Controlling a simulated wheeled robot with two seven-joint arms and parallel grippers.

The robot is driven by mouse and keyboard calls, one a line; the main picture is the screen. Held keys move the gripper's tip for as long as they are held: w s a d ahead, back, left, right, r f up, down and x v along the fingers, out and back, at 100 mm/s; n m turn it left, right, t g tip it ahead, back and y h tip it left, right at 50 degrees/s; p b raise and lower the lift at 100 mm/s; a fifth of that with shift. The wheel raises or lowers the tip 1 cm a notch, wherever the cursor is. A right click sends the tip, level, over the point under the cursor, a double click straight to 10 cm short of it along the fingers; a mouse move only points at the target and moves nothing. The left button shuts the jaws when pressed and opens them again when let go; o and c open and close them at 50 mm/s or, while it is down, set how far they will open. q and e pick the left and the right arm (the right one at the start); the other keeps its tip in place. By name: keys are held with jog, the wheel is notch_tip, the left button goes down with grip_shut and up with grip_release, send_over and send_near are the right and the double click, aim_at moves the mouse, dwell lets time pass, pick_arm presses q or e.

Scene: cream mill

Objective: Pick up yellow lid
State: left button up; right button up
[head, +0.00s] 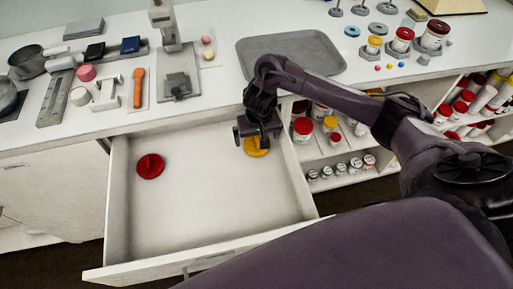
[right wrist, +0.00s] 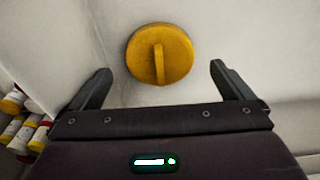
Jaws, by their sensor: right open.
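The yellow lid (head: 257,150) lies in the open white drawer (head: 210,215), in its back right corner. In the right wrist view the round yellow lid (right wrist: 160,54) has a raised bar across its top and lies beyond the fingertips. My right gripper (head: 258,140) is above the lid in the head view and hides part of it. In the right wrist view its two fingers (right wrist: 161,76) are spread wide with nothing between them. My left gripper is not in view.
A red lid (head: 150,166) lies in the drawer's back left. The drawer walls stand close around the yellow lid. A grey tray (head: 290,55) and jars (head: 401,40) are on the counter above. Shelves with jars (head: 335,130) are right of the drawer. The drawer's middle is clear.

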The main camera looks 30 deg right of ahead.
jog(key=f, duration=0.2)
jog(key=shift+w+f, duration=0.3)
jog(key=shift+f, duration=0.1)
jog(key=c, duration=1)
jog(key=shift+r, duration=0.15)
